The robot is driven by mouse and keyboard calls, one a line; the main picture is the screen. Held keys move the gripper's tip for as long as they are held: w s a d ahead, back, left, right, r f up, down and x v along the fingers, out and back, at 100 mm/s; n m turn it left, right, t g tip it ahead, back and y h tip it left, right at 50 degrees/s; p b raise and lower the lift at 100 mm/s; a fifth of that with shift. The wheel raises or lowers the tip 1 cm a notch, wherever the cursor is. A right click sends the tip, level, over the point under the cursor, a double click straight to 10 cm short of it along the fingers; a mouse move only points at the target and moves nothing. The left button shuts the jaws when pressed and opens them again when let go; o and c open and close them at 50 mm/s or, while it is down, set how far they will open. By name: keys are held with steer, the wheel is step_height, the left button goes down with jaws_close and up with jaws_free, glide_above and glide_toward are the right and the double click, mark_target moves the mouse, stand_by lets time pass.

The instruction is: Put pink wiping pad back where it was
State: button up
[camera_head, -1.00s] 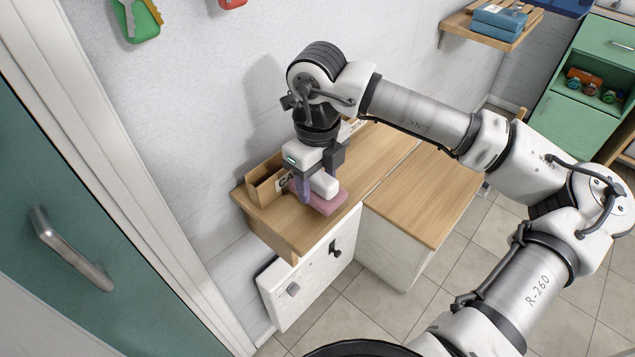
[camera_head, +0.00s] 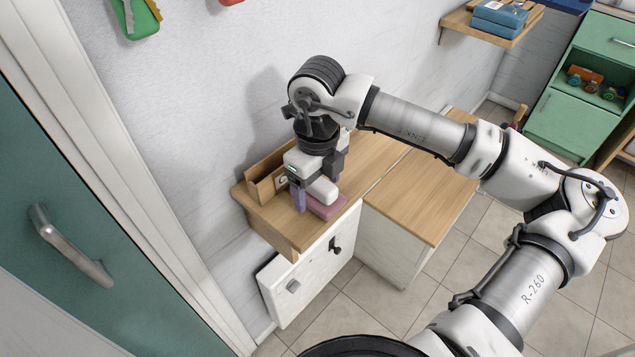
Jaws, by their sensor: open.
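The pink wiping pad (camera_head: 328,207) lies flat on the wooden top of the small cabinet (camera_head: 283,232), near its front edge. My gripper (camera_head: 318,198) points down right over the pad and hides much of it. Its jaws are open, with one purple-grey finger showing at the pad's left side. I cannot tell whether the fingers touch the pad.
A wooden box (camera_head: 263,183) stands on the cabinet top close to the left of my gripper, against the wall. A lower wooden-topped cabinet (camera_head: 425,195) stands to the right. A wall shelf (camera_head: 490,27) holds blue packages.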

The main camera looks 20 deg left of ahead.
steer(key=shift+r, duration=0.1)
step_height(320, 180, up, 12)
steer(key=b, duration=0.1)
stand_by(0.4)
